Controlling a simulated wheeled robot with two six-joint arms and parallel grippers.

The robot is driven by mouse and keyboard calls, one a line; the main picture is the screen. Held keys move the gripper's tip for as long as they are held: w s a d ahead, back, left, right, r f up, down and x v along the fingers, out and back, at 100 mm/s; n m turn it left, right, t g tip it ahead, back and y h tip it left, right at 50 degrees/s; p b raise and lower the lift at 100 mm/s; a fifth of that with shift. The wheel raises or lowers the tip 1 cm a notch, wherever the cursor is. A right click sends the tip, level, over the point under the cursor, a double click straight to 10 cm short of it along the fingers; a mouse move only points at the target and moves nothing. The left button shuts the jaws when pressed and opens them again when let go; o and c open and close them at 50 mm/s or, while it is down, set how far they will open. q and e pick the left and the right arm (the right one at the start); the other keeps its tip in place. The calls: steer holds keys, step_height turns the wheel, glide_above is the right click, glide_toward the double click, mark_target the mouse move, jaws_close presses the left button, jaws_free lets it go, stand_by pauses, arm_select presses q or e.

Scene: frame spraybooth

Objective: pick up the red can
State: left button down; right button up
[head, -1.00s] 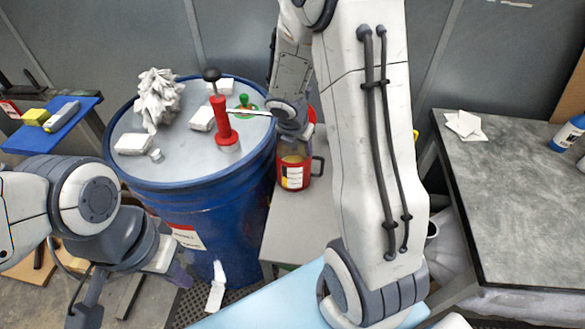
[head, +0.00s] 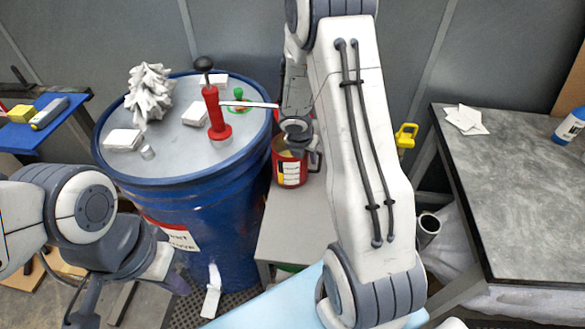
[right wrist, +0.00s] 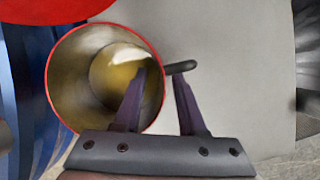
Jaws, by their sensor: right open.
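The red can (head: 290,172) stands upright on a grey bench beside the blue drum, its white and yellow label facing me. In the right wrist view I look down into the open red-rimmed can (right wrist: 62,102), which is yellowish inside, with a dark handle (right wrist: 182,67) at its right. My right gripper (right wrist: 160,75) is open and empty. One purple finger overlaps the can's mouth and the other is right of the rim; I cannot tell their height against the rim. My left gripper (head: 172,275) is low at left, away from the can, its jaws unclear.
The blue drum (head: 205,225) stands close left of the can, carrying a red tool with a black knob (head: 217,112), white blocks and a crumpled white piece (head: 150,92). A grey table (head: 520,190) is at right. A red surface (right wrist: 55,10) lies beyond the can in the wrist view.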

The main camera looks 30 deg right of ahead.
jaws_close()
steer(key=shift+r, duration=0.1)
stand_by(1.2)
